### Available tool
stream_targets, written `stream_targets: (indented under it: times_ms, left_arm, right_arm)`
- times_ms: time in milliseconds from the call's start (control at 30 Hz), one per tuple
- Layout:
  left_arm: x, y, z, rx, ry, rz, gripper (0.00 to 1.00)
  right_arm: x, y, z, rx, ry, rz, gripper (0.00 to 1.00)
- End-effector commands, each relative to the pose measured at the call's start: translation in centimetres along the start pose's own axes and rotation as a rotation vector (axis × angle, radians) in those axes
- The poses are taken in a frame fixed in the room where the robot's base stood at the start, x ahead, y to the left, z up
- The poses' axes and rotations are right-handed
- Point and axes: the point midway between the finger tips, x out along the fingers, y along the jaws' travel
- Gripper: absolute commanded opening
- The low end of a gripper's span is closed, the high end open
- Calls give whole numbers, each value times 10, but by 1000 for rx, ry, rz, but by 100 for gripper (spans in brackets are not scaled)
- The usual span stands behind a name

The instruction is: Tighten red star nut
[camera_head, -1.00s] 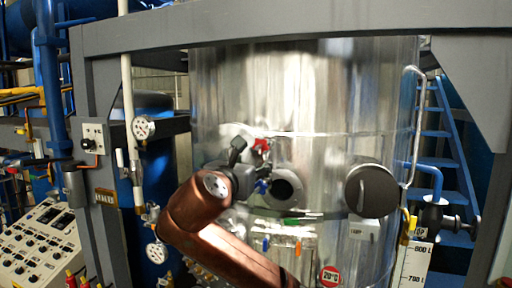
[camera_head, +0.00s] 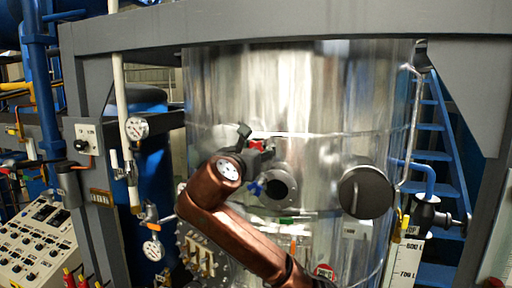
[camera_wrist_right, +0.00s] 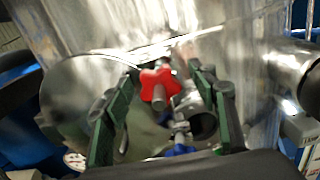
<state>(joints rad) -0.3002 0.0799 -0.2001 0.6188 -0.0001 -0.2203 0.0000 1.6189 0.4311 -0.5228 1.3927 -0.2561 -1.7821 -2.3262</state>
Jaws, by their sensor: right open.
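The red star nut (camera_wrist_right: 158,86) sits on a fitting on the shiny steel vessel (camera_head: 320,100). In the right wrist view it lies between the two green fingers of my right gripper (camera_wrist_right: 163,88), which are spread apart with a gap on each side of the nut. In the head view only a bit of the red nut (camera_head: 257,145) shows, beside my right gripper (camera_head: 251,140), and my copper-coloured arm hides part of the area. A blue handle (camera_wrist_right: 180,148) is below the nut. My left gripper is not in view.
An open round port (camera_head: 279,187) and a round dark cover (camera_head: 366,192) are to the right of the nut. A gauge (camera_head: 137,128) and a control panel (camera_head: 38,240) are at the left. A grey frame beam (camera_head: 290,22) crosses the top.

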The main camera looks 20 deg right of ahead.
Motion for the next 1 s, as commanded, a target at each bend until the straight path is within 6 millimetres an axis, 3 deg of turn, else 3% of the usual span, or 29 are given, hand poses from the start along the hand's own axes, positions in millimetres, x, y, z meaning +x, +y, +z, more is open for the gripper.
stream_targets:
  times_ms: [67,700,1000]
  left_arm:
    - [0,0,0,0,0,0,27]
    - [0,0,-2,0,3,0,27]
    - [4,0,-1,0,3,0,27]
  right_arm:
    - [0,0,0,0,0,0,53]
    - [0,0,0,0,0,0,10]
    - [-1,0,-1,43,0,1,10]
